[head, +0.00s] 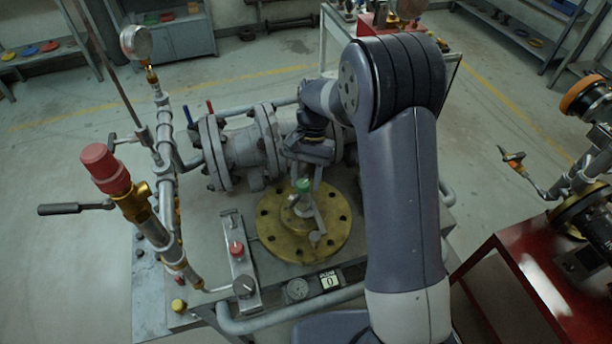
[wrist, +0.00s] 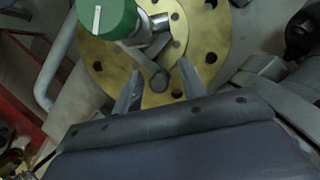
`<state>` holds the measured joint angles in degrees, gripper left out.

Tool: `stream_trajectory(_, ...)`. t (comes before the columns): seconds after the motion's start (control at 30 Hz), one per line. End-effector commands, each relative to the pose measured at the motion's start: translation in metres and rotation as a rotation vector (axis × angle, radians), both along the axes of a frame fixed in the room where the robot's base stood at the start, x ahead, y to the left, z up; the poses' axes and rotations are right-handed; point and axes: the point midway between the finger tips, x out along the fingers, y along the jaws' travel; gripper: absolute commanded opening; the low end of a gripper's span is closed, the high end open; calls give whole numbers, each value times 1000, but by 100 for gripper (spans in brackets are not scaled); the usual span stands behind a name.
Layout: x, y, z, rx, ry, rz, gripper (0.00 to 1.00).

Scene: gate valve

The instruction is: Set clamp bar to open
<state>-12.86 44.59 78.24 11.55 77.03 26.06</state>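A grey bar with a round end, which looks like the clamp bar (head: 318,222), sits over a round brass flange (head: 272,240) on the bench. A green-capped knob (head: 304,186) stands at its hub. In the wrist view the bar (wrist: 156,74) slants from below the green knob (wrist: 104,16) down to the right, over the flange (wrist: 213,50). My gripper (head: 307,178) is above the flange, pointing down. In the wrist view my gripper (wrist: 160,75) has its fingers apart, one on each side of the bar's round end. I see no contact; the height gap is hard to judge.
A grey flanged pipe valve (head: 240,150) lies behind the flange. A pipe stand with a red cap (head: 105,166) and a gauge (head: 136,42) rises at left. A control strip with a red button (head: 236,248) is left of the flange. A red cabinet (head: 530,275) stands right.

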Motion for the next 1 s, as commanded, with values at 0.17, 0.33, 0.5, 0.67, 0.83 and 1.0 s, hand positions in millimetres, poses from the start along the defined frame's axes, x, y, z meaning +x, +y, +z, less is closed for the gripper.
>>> stream_trajectory(0.17, 0, 0, 0, 0, 0, 0, 40)
stream_trajectory(0.33, 0, 0, 0, 0, 0, 0, 29)
stream_trajectory(0.5, 0, 0, 0, 0, 0, 0, 15)
stream_trajectory(0.67, 0, 0, 0, 0, 0, 0, 2)
stream_trajectory(0.83, 0, 0, 0, 0, 0, 0, 0)
stream_trajectory(1.0, 0, 0, 0, 0, 0, 0, 0)
